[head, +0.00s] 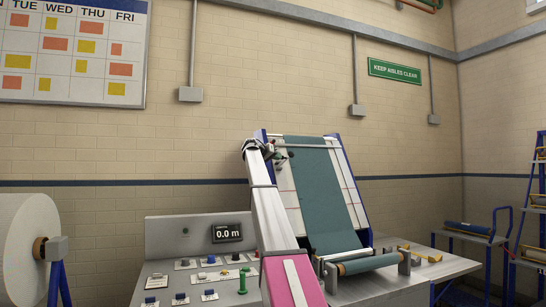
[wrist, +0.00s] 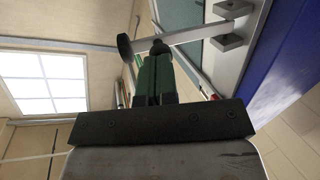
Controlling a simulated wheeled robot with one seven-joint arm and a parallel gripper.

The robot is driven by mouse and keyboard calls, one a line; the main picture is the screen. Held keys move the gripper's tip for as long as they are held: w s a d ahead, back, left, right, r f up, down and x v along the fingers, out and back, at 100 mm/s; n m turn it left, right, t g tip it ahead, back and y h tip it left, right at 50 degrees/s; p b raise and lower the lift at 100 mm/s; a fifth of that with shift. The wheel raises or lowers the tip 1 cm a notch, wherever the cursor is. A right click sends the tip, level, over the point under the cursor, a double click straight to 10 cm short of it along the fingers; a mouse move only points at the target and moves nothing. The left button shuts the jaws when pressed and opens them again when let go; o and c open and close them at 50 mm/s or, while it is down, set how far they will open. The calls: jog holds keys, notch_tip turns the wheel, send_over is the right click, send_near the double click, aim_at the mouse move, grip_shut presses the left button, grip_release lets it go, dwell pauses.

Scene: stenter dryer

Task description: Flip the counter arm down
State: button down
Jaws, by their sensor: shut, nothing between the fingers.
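The counter arm is a pale grey bar (wrist: 195,33) in the wrist view, with a dark wheel (wrist: 125,47) at its left end and grey mounting blocks at its right end. My gripper (wrist: 158,47) has green fingers with dark tips, closed together with nothing between them. The tips are right at the bar, close to the wheel; I cannot tell whether they touch it. In the head view my gripper (head: 279,158) is small, at the upper left of the tilted fabric panel, and the counter arm is too small to make out there.
Teal fabric (head: 325,190) runs down the tilted panel to a front roller (head: 370,263). A control console (head: 190,275) with knobs and a display (head: 227,233) reading 0.0 m stands left of it. A large white roll (head: 25,245) is at far left. A blue rack (head: 505,235) stands right.

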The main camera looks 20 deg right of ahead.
jog(key=shift+d, duration=0.15)
dwell(0.3)
jog(key=shift+s+d+r+n+t+y, duration=0.1)
jog(key=shift+s+d+n+t+y, duration=0.1)
jog(key=shift+d+n+t+y, duration=0.4)
jog(key=shift+s+d+r+n+t+y, duration=0.1)
jog(key=shift+s+d+n+t+y, duration=0.1)
jog(key=shift+d+n+t+y, duration=0.35)
jog(key=w+d+f+n+t+y, duration=0.1)
jog(key=w+d+n+t+y, duration=0.1)
jog(key=d+y, duration=0.3)
jog(key=w+d+f+n+t+y, duration=0.1)
jog(key=w+d+n+t+y, duration=0.1)
jog(key=d+n+y, duration=0.3)
jog(key=shift+w+d+f+y, duration=0.2)
jog(key=shift+w+d+y, duration=0.25)
jog(key=shift+y, duration=1.4)
jog(key=shift+w+t, duration=0.1)
jog(key=shift+t, duration=0.15)
